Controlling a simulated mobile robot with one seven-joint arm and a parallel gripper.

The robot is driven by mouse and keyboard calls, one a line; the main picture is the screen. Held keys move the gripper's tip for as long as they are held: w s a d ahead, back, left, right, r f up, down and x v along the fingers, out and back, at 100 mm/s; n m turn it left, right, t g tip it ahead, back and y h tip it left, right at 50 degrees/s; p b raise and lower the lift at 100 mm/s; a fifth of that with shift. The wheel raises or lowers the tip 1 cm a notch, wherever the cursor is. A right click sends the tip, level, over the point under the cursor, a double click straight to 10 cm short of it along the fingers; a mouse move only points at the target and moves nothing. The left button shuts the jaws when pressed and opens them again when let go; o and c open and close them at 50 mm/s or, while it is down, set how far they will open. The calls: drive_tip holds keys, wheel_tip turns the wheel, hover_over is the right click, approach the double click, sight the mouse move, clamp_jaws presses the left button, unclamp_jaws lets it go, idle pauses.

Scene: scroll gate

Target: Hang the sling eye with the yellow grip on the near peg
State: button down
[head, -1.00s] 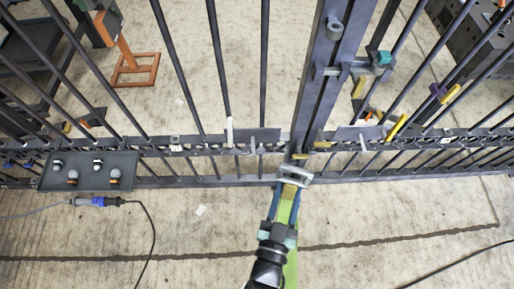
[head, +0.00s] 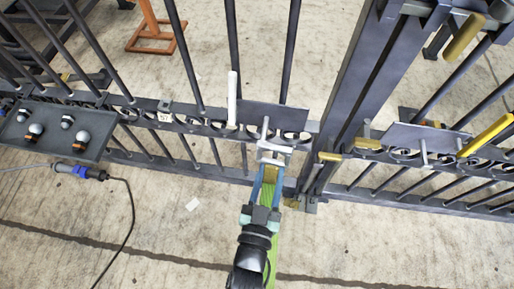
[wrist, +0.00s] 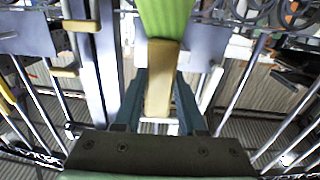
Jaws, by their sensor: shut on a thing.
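My gripper (head: 266,182) is shut on the yellow grip (wrist: 160,80) of the sling eye. The grip sits between its two blue fingers. The light metal eye (head: 274,152) is beyond the fingertips. The green sling (head: 267,225) hangs from the grip and shows at the top of the wrist view (wrist: 165,18). A metal peg (head: 265,128) stands out from a dark plate on the left gate leaf, just above the eye in the head view. I cannot tell whether they touch. Another peg (head: 423,152) is on the right leaf's plate.
Gate posts (head: 352,105) stand just right of my gripper, with yellow handles (head: 330,157) beside them. A white upright handle (head: 232,98) is left of the plate. A dark panel with knobs (head: 50,128) is far left. The floor in front is mostly clear.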

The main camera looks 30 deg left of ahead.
drive_tip(key=a+f+y+b, duration=0.1)
drive_tip(key=a+f+b, duration=0.2)
drive_tip(key=f+b, duration=0.65)
drive_tip(key=f+b+x, duration=0.1)
drive_tip(key=b+x, duration=0.2)
drive_tip(key=x, duration=0.7)
drive_tip(key=shift+w+a+f+n, duration=0.25)
drive_tip(key=shift+f+n, duration=0.1)
drive_tip(key=shift+n, duration=0.05)
idle(0.6)
drive_tip(key=shift+f, duration=0.1)
idle(0.5)
drive_tip(key=shift+c, duration=2)
unclamp_jaws()
drive_tip(key=shift+o, duration=0.2)
drive_tip(key=shift+f, duration=0.1)
drive_tip(key=shift+o, duration=1)
